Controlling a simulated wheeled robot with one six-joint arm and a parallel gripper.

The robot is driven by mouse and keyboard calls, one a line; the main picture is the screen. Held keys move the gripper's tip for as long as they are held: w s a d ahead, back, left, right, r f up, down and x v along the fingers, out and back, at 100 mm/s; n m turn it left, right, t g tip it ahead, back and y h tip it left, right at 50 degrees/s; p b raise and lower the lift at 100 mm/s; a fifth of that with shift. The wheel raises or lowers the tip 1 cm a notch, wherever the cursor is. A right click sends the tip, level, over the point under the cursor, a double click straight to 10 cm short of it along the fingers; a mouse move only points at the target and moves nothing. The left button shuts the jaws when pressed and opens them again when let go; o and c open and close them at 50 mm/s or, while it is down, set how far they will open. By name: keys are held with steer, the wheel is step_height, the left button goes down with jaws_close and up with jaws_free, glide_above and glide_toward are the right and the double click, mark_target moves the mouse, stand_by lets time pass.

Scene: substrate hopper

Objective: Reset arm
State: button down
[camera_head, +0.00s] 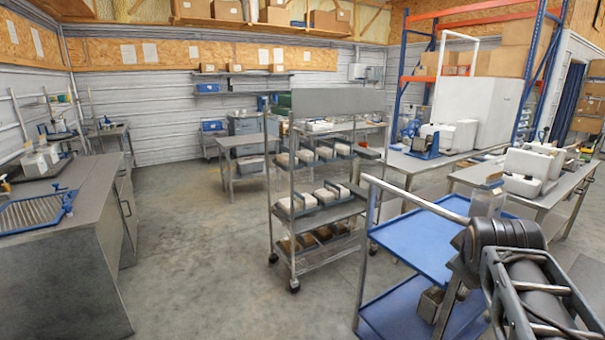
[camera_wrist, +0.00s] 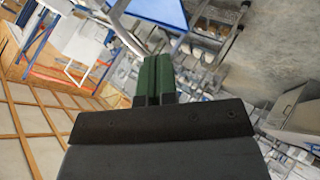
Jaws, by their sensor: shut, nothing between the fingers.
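My gripper (camera_wrist: 155,75) shows in the wrist view as two green fingers lying side by side, shut with nothing between them. The wrist view is strongly tilted, with the roof and wall at left and the floor at right. In the head view my arm shows at the lower right, in front of the blue cart (camera_head: 415,240). The gripper fingers are not visible in the head view. The blue cart top also shows at the top of the wrist view (camera_wrist: 160,11).
A wheeled metal rack (camera_head: 322,254) with white and brown blocks on its shelves stands mid-floor. A grey counter (camera_head: 90,190) with a blue rack is at left. Steel tables (camera_head: 420,166) with machines stand at right. The floor (camera_head: 190,230) between counter and rack is clear.

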steer(key=s+a+f+m+g+y, duration=0.2)
steer(key=s+a+f+y, duration=0.1)
steer(key=a+f, duration=0.5)
steer(key=s+a+f+m+g+y, duration=0.2)
steer(key=a+f, duration=0.7)
steer(key=a, duration=0.1)
steer(key=shift+s+y, duration=0.4)
